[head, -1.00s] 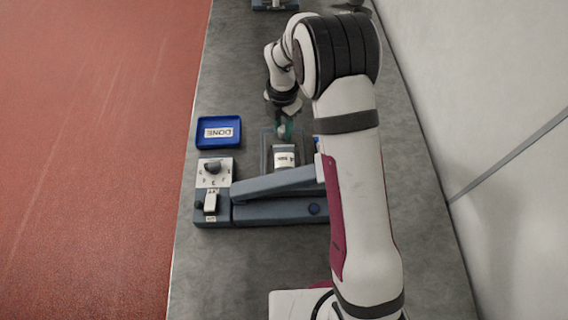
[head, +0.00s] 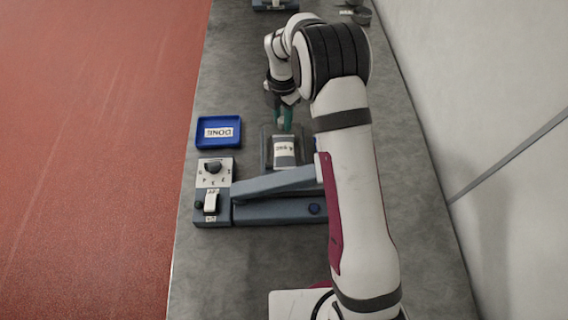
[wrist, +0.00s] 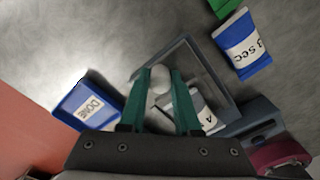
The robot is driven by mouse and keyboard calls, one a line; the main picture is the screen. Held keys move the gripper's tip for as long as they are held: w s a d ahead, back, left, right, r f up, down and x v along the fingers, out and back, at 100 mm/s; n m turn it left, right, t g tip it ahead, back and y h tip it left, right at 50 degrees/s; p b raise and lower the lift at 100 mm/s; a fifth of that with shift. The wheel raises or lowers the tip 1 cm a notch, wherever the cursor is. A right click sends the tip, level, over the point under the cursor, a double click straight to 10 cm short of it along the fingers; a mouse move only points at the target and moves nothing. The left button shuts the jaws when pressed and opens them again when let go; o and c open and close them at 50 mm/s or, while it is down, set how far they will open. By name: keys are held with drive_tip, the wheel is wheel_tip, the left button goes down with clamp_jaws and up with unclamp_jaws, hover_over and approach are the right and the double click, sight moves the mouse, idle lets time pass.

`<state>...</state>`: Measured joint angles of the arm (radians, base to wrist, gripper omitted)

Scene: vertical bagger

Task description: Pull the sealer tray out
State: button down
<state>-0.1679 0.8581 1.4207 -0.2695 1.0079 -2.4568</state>
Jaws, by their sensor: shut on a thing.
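The sealer tray (head: 266,150) is a dark grey framed tray sticking out from the sealer (head: 275,212) on its far side. A bag (head: 285,149) with a white label lies in it, and part of that bag shows in the wrist view (wrist: 203,110). My gripper (head: 285,126) is at the tray's far end with its teal fingers pointing down. In the wrist view the fingers (wrist: 161,74) are shut on the tray's pale rounded knob (wrist: 160,80). The tray's near end is hidden by the sealer's slanting arm (head: 272,182).
A blue tray marked DONE (head: 203,143) stands left of the sealer tray. A dial panel (head: 203,182) and a white switch (head: 211,202) are on the sealer's left. The wrist view shows a blue and white bag (wrist: 243,45) and a green object (wrist: 221,7).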

drive_tip(key=shift+c, duration=2.3)
unclamp_jaws()
drive_tip(key=shift+r, duration=2.55)
wheel_tip(320, 180, up, 16)
drive_tip(key=shift+f, duration=0.15)
drive_tip(key=shift+c, duration=0.4)
drive_tip(key=f, duration=2.1)
drive_tip(key=shift+s, duration=0.3)
drive_tip(key=c, duration=0.4)
drive_tip(key=shift+o, duration=0.2)
drive_tip(key=shift+r, duration=0.1)
drive_tip(key=shift+c, duration=0.3)
clamp_jaws()
